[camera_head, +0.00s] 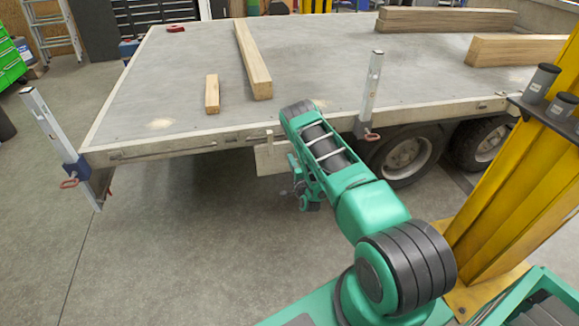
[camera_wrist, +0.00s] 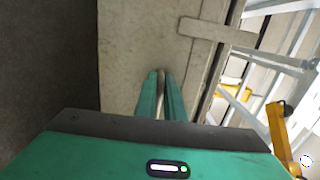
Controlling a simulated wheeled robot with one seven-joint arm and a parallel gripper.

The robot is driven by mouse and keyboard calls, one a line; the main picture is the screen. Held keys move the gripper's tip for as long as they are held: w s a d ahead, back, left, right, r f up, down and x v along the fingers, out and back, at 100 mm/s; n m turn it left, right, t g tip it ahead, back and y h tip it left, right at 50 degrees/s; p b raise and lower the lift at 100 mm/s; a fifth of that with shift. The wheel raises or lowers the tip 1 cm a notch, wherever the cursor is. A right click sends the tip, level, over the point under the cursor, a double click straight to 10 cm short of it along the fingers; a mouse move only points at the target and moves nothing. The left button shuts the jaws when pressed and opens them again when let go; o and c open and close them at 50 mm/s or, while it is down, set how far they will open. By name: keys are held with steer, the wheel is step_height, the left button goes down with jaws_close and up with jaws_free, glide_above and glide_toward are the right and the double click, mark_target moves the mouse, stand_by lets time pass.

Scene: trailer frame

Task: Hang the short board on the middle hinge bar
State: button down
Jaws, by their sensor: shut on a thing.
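The short board is a pale grey panel (camera_head: 272,159) at the trailer's near side, just below the deck edge. My gripper (camera_head: 297,178) is beside its right part, largely hidden by my wrist. In the wrist view, my gripper's two green fingers (camera_wrist: 161,76) are closed together on the pale board (camera_wrist: 135,35). A flat strap (camera_wrist: 218,34) runs from the board across a dark gap towards the trailer edge. It also shows in the head view as a small upright tab (camera_head: 269,135) at the deck edge. I cannot tell whether it rests on the middle hinge bar.
The trailer deck (camera_head: 190,65) carries a long beam (camera_head: 253,62), a short block (camera_head: 212,94) and more timber (camera_head: 445,20) at right. Posts stand at the left corner (camera_head: 52,130) and mid-side (camera_head: 371,90). Wheels (camera_head: 405,157) are right of my gripper.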

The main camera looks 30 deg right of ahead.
steer(key=shift+w+d+f, duration=0.2)
steer(key=shift+w+f, duration=0.35)
steer(key=shift+w, duration=0.15)
steer(key=shift+w+d+f, duration=0.15)
steer(key=shift+w+f, duration=0.4)
steer(key=shift+w, duration=0.1)
